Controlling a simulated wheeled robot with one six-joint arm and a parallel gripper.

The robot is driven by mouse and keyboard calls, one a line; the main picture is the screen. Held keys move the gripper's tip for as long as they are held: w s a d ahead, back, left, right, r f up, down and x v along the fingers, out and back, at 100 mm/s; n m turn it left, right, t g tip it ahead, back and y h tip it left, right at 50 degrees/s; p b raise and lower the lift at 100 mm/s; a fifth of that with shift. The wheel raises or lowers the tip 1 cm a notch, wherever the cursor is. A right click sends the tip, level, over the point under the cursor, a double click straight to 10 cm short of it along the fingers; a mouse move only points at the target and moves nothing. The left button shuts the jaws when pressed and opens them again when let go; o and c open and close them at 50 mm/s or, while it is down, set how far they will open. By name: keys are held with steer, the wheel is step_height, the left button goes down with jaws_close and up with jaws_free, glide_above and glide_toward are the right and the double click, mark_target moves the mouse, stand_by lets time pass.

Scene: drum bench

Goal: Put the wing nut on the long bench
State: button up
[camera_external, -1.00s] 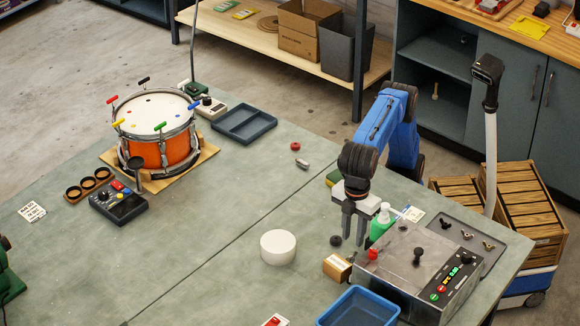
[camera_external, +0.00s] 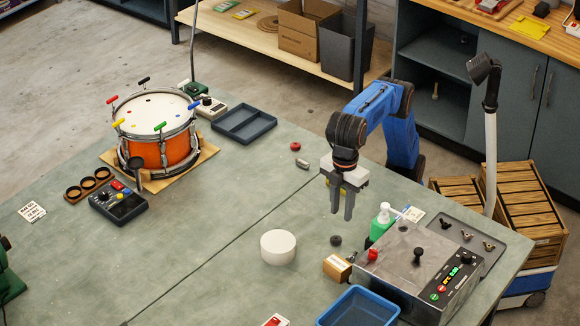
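Several small fittings lie in a row on the recessed grey plate at the right end of the green-topped bench (camera_external: 215,225). The middle one (camera_external: 466,235) and the rightmost one (camera_external: 488,245) look brassy and winged, like wing nuts; the leftmost one (camera_external: 445,224) is darker. They are too small to tell apart surely. My gripper (camera_external: 341,213) points down over the bench, left of the green bottle and well left of the fittings. Its two fingers are apart with a gap between them, and I see nothing held. Which surface is the long bench is not marked.
A grey control box (camera_external: 405,262), a green bottle (camera_external: 381,222), a small cardboard box (camera_external: 337,267) and a blue bin (camera_external: 358,308) crowd the right. A white round block (camera_external: 278,247) stands mid-bench. A drum (camera_external: 160,140) is at left. A wooden-topped counter (camera_external: 480,20) stands behind.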

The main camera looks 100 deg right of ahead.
steer(key=w+d+r+m, duration=0.1)
steer(key=w+d, duration=0.2)
steer(key=d, duration=0.3)
steer(key=w+d+r, duration=0.1)
steer(key=w+d, duration=0.2)
steer(key=d, duration=0.3)
steer(key=d+f+m+t+y, duration=0.1)
steer(key=d+f+m+t, duration=0.2)
steer(key=d, duration=2.4)
steer(key=s+d+f+m, duration=0.1)
steer(key=s+d+f, duration=0.4)
steer(key=d, duration=0.4)
steer(key=s+d+f+m, duration=0.1)
steer(key=s+d+f, duration=0.4)
steer(key=d, duration=0.4)
steer(key=s+d+f+m+t, duration=0.1)
steer(key=s+d+f, duration=0.3)
steer(key=f, duration=0.3)
steer(key=s+d+f+m+h, duration=0.1)
steer(key=s+d+f, duration=0.3)
steer(key=s+f, duration=0.2)
steer(key=shift+d+f+t, duration=0.35)
steer(key=shift+d+t, duration=0.05)
steer(key=shift+o, duration=1)
steer(key=shift+s+d+f+m, duration=0.1)
steer(key=shift+s+f+m, duration=0.2)
steer(key=shift+s+f, duration=0.05)
